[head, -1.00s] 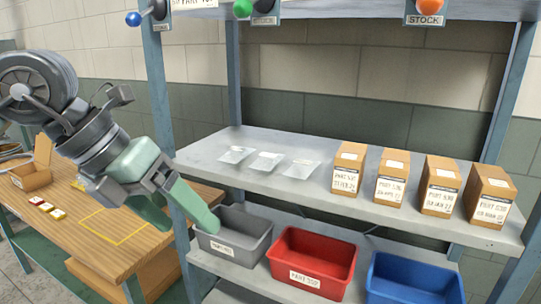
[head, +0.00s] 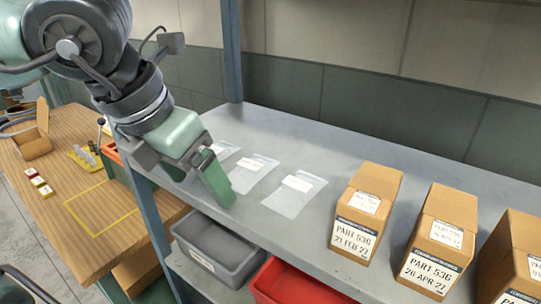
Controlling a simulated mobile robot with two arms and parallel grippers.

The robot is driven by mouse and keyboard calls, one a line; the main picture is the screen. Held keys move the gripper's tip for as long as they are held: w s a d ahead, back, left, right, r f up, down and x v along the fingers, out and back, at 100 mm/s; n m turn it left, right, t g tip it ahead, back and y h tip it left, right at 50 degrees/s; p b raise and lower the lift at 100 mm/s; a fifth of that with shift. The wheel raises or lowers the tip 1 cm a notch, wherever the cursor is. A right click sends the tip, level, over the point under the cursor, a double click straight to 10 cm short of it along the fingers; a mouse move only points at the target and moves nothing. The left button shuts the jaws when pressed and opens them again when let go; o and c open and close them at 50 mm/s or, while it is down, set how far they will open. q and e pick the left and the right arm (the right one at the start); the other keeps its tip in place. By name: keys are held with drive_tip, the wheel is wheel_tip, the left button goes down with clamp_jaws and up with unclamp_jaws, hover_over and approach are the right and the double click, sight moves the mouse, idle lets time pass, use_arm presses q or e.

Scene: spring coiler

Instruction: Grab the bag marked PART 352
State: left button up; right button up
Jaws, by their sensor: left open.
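Three flat clear bags with white labels lie in a row on the grey upper shelf (head: 310,140): a left bag (head: 228,148), a middle bag (head: 247,181) and a right bag (head: 290,204). Their label print is too small to read, so I cannot tell which is PART 352. My left gripper (head: 203,187) is open and empty. Its green fingers are at the shelf's front edge, in front of the left and middle bags. The gripper hides part of the left bag, and one finger overlaps the middle bag's edge in the picture. My right gripper is out of view.
Cardboard boxes marked PART 536 (head: 353,232) stand on the shelf at the right. Below are a grey bin (head: 212,252) and a red bin (head: 290,285). A blue upright post (head: 148,205) stands left of the shelf, beside a wooden bench (head: 75,170).

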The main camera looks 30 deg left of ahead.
sight(252, 163)
use_arm(q)
drive_tip(key=w+p, duration=0.1)
drive_tip(key=w, duration=0.1)
drive_tip(key=w+p, duration=0.2)
drive_tip(key=shift+w+d+r, duration=0.1)
drive_tip(key=shift+r, duration=0.3)
drive_tip(key=w+p, duration=0.2)
drive_tip(key=w, duration=0.3)
drive_tip(key=shift+d+f, duration=0.1)
drive_tip(key=shift+w, duration=0.25)
drive_tip(key=shift+w+p, duration=0.35)
drive_tip(key=shift+w, duration=0.1)
drive_tip(key=p+x, duration=0.1)
drive_tip(key=x, duration=0.4)
drive_tip(key=shift+w+f, duration=0.1)
drive_tip(key=shift+f, duration=0.05)
drive_tip(key=c, duration=1.6)
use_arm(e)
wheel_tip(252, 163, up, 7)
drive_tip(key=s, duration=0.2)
